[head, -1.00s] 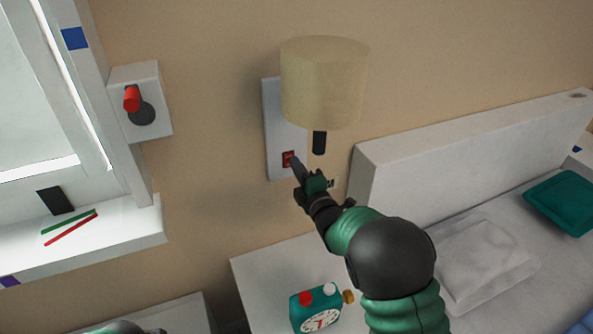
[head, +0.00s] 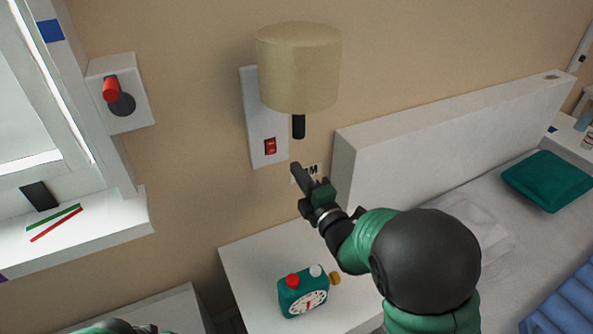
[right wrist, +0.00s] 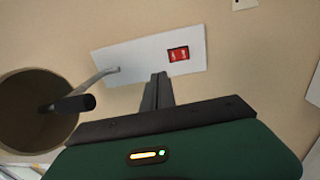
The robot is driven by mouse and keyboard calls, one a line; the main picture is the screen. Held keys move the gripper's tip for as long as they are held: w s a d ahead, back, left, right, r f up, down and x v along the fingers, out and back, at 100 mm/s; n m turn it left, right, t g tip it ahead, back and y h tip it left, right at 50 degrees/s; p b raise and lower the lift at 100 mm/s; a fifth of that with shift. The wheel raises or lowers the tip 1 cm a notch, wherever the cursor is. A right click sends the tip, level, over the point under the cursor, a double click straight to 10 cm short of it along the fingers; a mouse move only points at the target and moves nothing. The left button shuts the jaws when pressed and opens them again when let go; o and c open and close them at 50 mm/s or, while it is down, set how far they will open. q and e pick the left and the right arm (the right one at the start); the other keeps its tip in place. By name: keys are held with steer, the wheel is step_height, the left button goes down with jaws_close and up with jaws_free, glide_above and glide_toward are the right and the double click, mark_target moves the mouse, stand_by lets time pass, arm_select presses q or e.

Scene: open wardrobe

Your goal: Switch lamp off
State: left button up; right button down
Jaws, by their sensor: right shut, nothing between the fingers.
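A wall lamp with a beige shade (head: 298,68) hangs on a white wall plate (head: 254,130). A red rocker switch (head: 271,146) sits low on that plate. My right gripper (head: 296,171) is shut and empty, just below and to the right of the switch, apart from it. In the right wrist view the shut fingers (right wrist: 158,80) point at the plate beside the red switch (right wrist: 179,54), and the dark underside of the lamp shade (right wrist: 38,110) shows at the left. Only a bit of my left arm shows at the bottom edge of the head view; its gripper is out of sight.
A white bedside table (head: 243,258) holds a teal alarm clock (head: 303,293) below my right arm. A white box with a red lever (head: 111,90) is on the wall at left. The bed's headboard (head: 440,120) stands at right.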

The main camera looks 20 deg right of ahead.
steer(key=shift+s+r, duration=0.1)
arm_select(q)
steer(key=w+p+v, duration=0.2)
steer(key=p+v, duration=0.9)
steer(key=shift+w+r+p, duration=0.25)
steer(key=shift+r+p, duration=0.15)
steer(key=shift+r, duration=0.2)
arm_select(e)
steer(key=s+d+f+m+g+h, duration=0.1)
steer(key=s+f+m+g, duration=0.1)
steer(key=s+m+g, duration=0.3)
steer(key=s+d+f+m+g+h, duration=0.1)
steer(key=s+f+m+g, duration=0.2)
steer(key=s, duration=1)
steer(key=s+d+f+m+g+h, duration=0.1)
steer(key=s+f+m+g, duration=0.1)
steer(key=s+m+g, duration=0.6)
steer(key=m, duration=0.4)
steer(key=shift+s+f+h, duration=0.3)
steer(key=shift+s+f, duration=0.05)
steer(key=shift+s, duration=0.05)
arm_select(q)
steer(key=shift+s, duration=0.1)
steer(key=shift+c, duration=0.4)
arm_select(e)
steer(key=shift+d, duration=0.1)
